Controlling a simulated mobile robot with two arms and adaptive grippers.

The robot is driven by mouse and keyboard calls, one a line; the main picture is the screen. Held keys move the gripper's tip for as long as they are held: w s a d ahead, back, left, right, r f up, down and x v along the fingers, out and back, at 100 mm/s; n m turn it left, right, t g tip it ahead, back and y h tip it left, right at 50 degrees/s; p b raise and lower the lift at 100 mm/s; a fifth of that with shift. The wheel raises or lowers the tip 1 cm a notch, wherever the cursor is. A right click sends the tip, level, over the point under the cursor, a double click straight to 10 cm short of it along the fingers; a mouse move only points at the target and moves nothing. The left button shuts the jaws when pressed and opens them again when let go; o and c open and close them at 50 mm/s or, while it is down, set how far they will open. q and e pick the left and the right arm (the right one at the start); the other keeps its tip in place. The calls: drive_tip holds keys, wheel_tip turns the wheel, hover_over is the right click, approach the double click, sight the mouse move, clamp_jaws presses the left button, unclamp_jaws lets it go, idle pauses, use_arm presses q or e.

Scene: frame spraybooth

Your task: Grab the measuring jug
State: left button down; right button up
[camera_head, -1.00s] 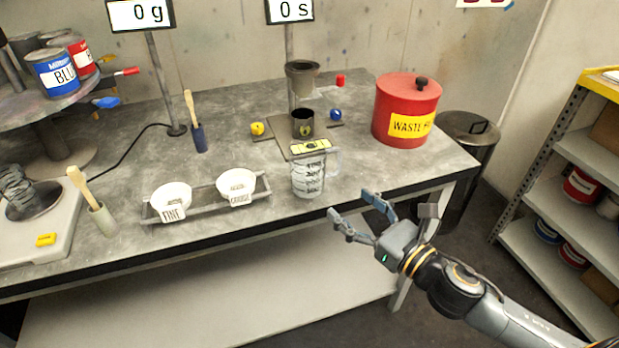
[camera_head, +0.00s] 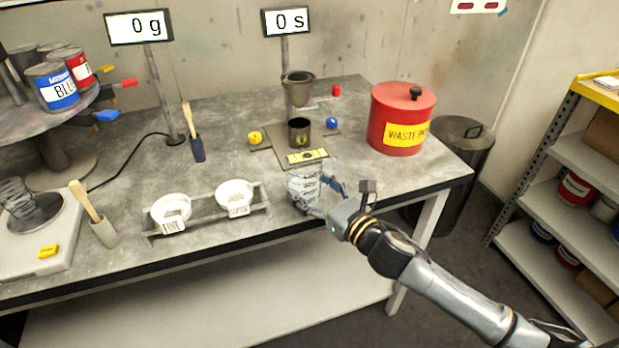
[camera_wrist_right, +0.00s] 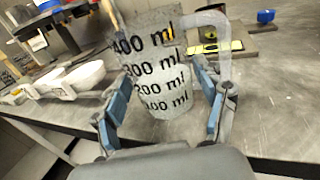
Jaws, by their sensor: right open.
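The measuring jug (camera_head: 304,186) is clear, with black volume marks, and stands upright near the front edge of the workbench. My right gripper (camera_head: 322,197) is open at the jug, with its fingers reaching around the jug's sides in the head view. In the right wrist view the jug (camera_wrist_right: 158,75) stands between the two blue-padded fingers of the gripper (camera_wrist_right: 160,112). The jug's handle (camera_wrist_right: 222,50) shows at its right, behind the right finger. Whether the pads touch the jug is unclear. My left gripper is not in view.
Two white bowls (camera_head: 234,194) sit in a rack left of the jug. A yellow level (camera_head: 307,157) and a dark cup (camera_head: 299,131) stand behind it. A red waste bin (camera_head: 401,120) is at the bench's right. The bench (camera_head: 110,216) front edge runs below the gripper.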

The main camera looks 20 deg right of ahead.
drive_tip(key=x, duration=0.2)
drive_tip(key=shift+w+a, duration=0.15)
drive_tip(key=shift+w, duration=0.05)
drive_tip(key=c, duration=0.9)
drive_tip(key=shift+c, duration=0.2)
